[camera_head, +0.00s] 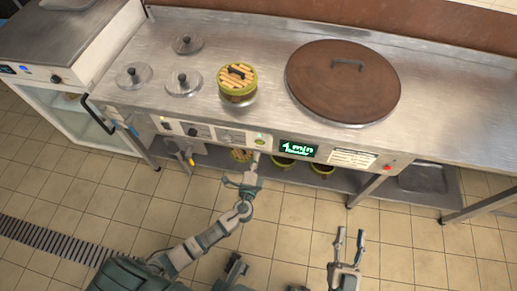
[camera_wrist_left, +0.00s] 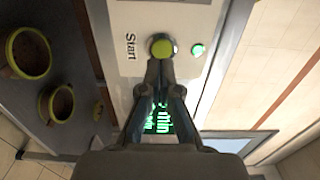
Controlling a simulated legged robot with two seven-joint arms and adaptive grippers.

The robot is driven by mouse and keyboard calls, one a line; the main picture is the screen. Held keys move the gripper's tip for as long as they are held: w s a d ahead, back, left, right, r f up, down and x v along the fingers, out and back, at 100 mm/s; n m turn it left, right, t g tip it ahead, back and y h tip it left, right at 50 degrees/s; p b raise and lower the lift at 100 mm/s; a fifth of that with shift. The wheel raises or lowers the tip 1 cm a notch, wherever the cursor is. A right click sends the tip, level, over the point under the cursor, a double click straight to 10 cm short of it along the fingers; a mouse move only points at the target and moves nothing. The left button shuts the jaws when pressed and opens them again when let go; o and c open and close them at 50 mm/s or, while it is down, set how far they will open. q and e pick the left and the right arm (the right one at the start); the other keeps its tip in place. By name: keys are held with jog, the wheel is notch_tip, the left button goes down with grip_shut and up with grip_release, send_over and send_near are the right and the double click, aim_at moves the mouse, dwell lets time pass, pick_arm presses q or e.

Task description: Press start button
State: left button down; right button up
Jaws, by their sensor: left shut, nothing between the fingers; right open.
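The start button (camera_wrist_left: 162,46) is a round yellow-green button beside the word "Start" in the left wrist view. It also shows on the counter's front panel in the head view (camera_head: 260,141). My left gripper (camera_wrist_left: 160,63) is shut and empty, its fingertips at the button's lower edge in that view. I cannot tell whether they touch it. In the head view the left gripper (camera_head: 256,158) reaches up to the panel just below the button. My right gripper (camera_head: 348,238) is open and empty over the floor, away from the counter.
A lit green display (camera_head: 299,150) reads "1 min" right of the button. A red button (camera_head: 387,168) is further right. A bamboo steamer (camera_head: 238,92) and a large brown lid (camera_head: 343,88) are on the counter.

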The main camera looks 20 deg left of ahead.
aim_at(259, 144)
pick_arm(q)
jog(key=shift+x, duration=1.95)
pick_arm(e)
jog(key=shift+s+r+t, duration=0.3)
jog(key=shift+r+t, duration=0.15)
jog(key=shift+t, duration=0.05)
